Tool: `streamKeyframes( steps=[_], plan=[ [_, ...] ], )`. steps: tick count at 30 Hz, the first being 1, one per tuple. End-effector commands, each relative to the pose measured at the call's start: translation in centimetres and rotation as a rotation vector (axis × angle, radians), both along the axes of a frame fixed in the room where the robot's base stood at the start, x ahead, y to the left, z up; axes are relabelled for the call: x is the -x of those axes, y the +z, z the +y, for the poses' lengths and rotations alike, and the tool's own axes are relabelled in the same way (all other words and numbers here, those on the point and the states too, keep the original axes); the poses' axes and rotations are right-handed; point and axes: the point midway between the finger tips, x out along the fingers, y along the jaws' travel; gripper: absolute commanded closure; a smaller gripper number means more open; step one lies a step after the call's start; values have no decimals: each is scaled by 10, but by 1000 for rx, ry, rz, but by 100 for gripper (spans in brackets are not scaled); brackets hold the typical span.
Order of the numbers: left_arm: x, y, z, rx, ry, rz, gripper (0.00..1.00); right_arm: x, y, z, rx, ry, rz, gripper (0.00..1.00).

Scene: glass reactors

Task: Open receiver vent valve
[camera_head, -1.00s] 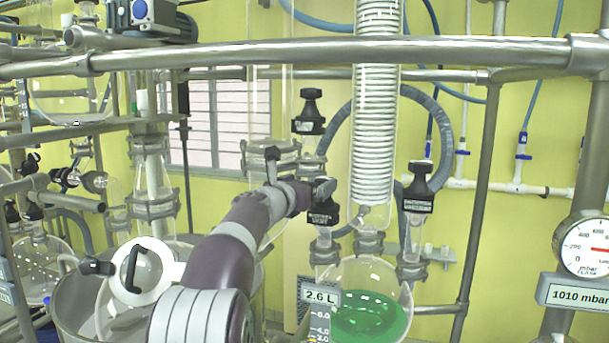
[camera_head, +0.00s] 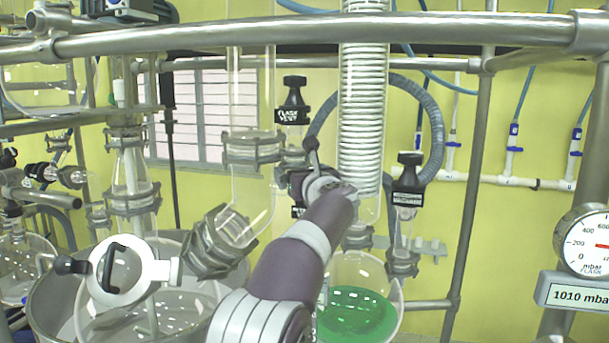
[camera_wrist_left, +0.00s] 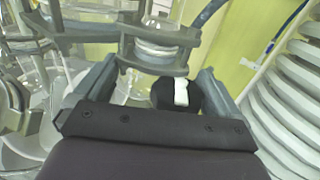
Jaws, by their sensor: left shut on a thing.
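The receiver vent valve is mostly hidden behind my left gripper (camera_head: 300,182) in the head view. Only a sliver of its black label (camera_head: 298,211) shows below the gripper. In the left wrist view, a black knob (camera_wrist_left: 165,92) with a white mark lies between the fingers of the left gripper (camera_wrist_left: 155,88), which is shut on it. Below in the head view is the round receiver flask (camera_head: 392,285) with green liquid. How far the valve is turned cannot be told. My right gripper is not in view.
The black flask vent valve (camera_head: 291,112) stands just above my gripper. Another black-topped valve (camera_head: 409,178) stands to the right. The coiled glass condenser (camera_head: 362,110) rises close by. A metal rail (camera_head: 430,30) crosses the top.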

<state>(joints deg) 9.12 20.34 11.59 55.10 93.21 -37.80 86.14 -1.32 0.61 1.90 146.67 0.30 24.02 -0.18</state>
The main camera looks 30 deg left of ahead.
Motion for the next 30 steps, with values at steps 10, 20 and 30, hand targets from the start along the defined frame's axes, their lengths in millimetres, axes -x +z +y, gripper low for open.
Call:
streamKeyframes(
  steps=[10, 20, 30],
  plan=[
    [-7, -11, -8, 4, -25, 15, 30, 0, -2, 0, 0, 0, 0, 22],
    [24, -14, -40, 3, -25, 11, 30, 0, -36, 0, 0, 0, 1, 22],
    [51, -8, -64, 2, -18, 11, 30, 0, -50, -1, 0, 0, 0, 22]
  ],
)
